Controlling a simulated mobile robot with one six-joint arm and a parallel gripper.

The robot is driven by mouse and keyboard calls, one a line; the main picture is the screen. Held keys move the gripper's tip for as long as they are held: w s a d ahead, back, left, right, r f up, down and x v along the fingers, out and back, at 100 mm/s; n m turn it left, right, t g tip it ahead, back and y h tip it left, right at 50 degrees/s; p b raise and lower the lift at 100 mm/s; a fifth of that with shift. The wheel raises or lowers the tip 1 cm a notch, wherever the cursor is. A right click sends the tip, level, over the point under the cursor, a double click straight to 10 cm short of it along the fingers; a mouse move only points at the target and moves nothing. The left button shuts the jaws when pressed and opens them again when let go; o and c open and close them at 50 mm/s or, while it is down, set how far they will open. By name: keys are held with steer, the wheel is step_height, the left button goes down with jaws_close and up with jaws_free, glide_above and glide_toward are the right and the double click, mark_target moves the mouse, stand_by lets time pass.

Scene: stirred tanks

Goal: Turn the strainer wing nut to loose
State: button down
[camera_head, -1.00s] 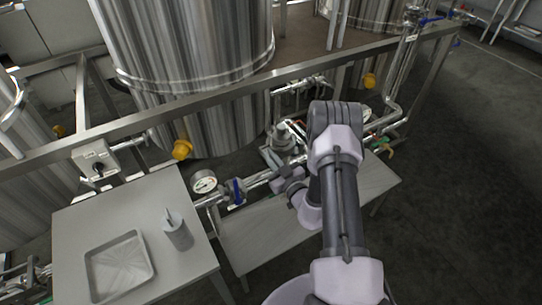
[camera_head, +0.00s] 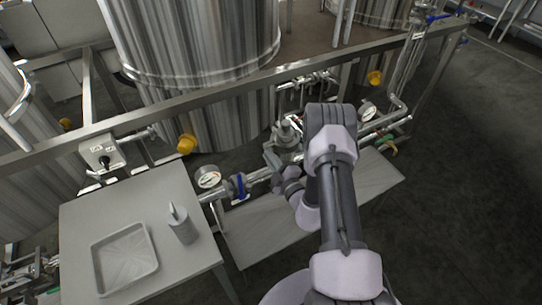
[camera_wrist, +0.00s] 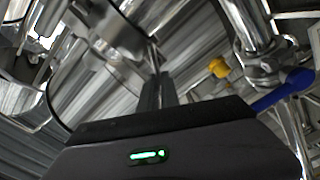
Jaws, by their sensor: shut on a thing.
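My gripper (camera_wrist: 157,92) shows in the wrist view with its dark fingers close together, pointing up at the metal strainer (camera_wrist: 98,52). It is shut on the wing nut (camera_wrist: 155,57), a small metal piece at the fingertips that the fingers mostly hide. How far the nut is turned I cannot tell. In the head view my gripper (camera_head: 281,178) is by the pipework in front of the big tank, and the wing nut there is hidden or too small to make out.
A blue-handled valve (camera_head: 239,187) and a round gauge (camera_head: 208,177) sit left of my gripper. A frame rail (camera_head: 200,107) runs behind. Floor at right is clear.

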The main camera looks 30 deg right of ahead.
steer(key=n, duration=0.2)
steer(key=f+n, duration=0.1)
steer(key=n, duration=0.2)
steer(key=shift+a+f+b, duration=0.1)
steer(key=shift+a+b, duration=0.05)
steer(key=shift+b, duration=0.2)
steer(key=shift+n, duration=0.4)
steer(key=c, duration=1.9)
jaws_free()
steer(key=shift+s, duration=0.1)
